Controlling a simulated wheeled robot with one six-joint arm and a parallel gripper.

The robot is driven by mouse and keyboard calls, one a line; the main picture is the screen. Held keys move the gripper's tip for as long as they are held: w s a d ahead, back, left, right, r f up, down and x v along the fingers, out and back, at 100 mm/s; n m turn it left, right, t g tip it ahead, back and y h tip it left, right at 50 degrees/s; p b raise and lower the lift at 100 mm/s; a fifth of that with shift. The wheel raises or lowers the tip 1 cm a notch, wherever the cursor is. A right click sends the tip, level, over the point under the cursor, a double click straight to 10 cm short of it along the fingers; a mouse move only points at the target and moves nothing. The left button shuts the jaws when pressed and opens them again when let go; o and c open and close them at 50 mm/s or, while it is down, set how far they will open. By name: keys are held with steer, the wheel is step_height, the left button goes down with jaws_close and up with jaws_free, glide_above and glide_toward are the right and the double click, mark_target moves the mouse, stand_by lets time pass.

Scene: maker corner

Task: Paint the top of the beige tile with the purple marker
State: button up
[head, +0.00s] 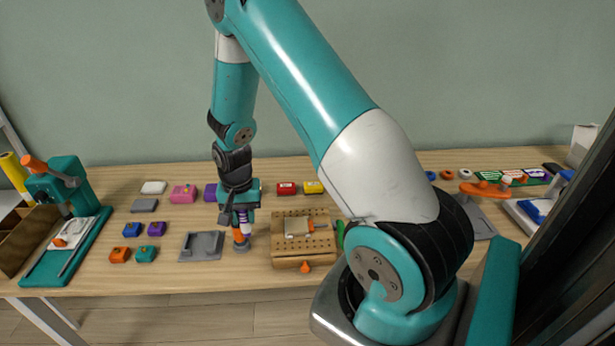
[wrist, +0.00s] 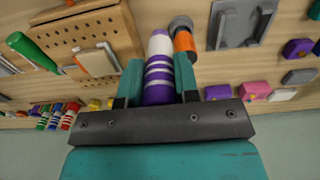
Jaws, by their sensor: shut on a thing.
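My gripper (head: 238,210) is shut on the purple marker (head: 243,222), which has white stripes. In the wrist view the purple marker (wrist: 158,80) sits between the two teal fingers of my gripper (wrist: 158,82), its pale end pointing away from the palm. A beige tile (head: 297,228) lies on the perforated wooden block to the right of my gripper. The beige tile also shows in the wrist view (wrist: 97,62), apart from the marker.
An orange and grey upright piece (head: 240,241) stands close by the marker. The wooden block (head: 287,254) has an orange knob in front. A grey fixture (head: 201,246) lies to the left. Several small coloured blocks and a teal press (head: 66,180) stand further left.

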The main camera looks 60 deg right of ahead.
steer(key=s+d+r+m+p, duration=0.1)
steer(key=s+d+m+p, duration=0.15)
steer(key=d+m, duration=0.55)
steer(key=s+d+r+m+p, duration=0.15)
steer(key=s+d+m, duration=0.25)
steer(key=d+m, duration=0.45)
steer(key=shift+m, duration=0.55)
steer(key=shift+a+f+b, duration=0.25)
steer(key=shift+f+b, duration=0.35)
steer(key=shift+f, duration=0.3)
steer(key=shift+a+f+b, duration=0.25)
steer(key=shift+f+b, duration=0.35)
steer(key=shift+f, duration=0.25)
steer(key=shift+a+f+b, duration=0.25)
steer(key=shift+f+b, duration=0.35)
steer(key=shift+f, duration=0.3)
steer(key=shift+f+b, duration=0.3)
steer(key=shift+f, duration=0.1)
steer(key=shift+w+a, duration=0.1)
steer(key=shift+w, duration=0.05)
steer(key=shift+w+a+r, duration=0.1)
steer(key=shift+w+a, duration=0.25)
steer(key=shift+w, duration=0.1)
